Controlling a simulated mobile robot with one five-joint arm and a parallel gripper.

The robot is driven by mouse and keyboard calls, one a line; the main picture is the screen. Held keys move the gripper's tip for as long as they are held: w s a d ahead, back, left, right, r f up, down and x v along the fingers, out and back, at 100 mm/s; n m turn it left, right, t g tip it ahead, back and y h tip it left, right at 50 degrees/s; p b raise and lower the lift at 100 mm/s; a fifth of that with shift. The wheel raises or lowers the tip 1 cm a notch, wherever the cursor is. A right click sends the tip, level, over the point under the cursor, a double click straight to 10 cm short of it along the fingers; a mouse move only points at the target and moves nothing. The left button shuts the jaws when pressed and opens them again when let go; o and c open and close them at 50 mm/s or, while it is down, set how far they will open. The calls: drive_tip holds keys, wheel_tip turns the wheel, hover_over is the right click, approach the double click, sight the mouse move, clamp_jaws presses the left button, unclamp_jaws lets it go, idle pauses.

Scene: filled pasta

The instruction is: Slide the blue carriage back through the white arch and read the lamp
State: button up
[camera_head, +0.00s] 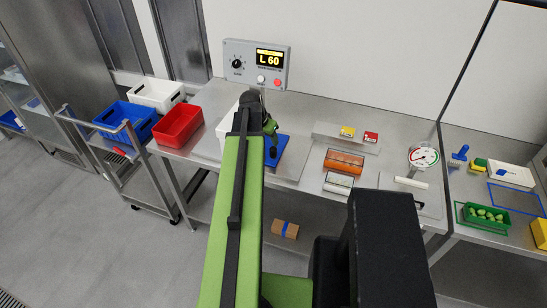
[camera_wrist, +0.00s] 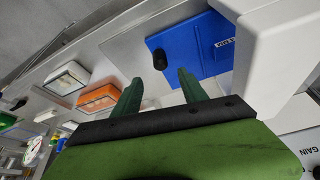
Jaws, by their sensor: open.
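The blue carriage (camera_head: 281,147) is a flat blue plate on the bench, partly hidden behind my arm. In the wrist view the blue carriage (camera_wrist: 205,47) has an upright black knob (camera_wrist: 160,60) and a small white label. The white arch (camera_wrist: 272,55) stands at the carriage's right in that view; in the head view my arm covers most of the arch (camera_head: 226,127). My gripper (camera_wrist: 160,77) is open, its two green fingers apart, with the knob showing beyond and between the tips. It also shows in the head view (camera_head: 271,136). Nothing is held.
A grey control box (camera_head: 242,74) shows "L 60", with a dial, a white round part and a red one. A red bin (camera_head: 180,124) stands at left. Orange (camera_head: 344,158) and white (camera_head: 338,184) boxes and a round gauge (camera_head: 423,156) lie right of the carriage.

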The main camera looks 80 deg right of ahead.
sight(272, 149)
drive_tip(key=b+x, duration=0.9)
drive_tip(key=x, duration=0.3)
drive_tip(key=shift+r, duration=0.2)
clamp_jaws()
idle(0.7)
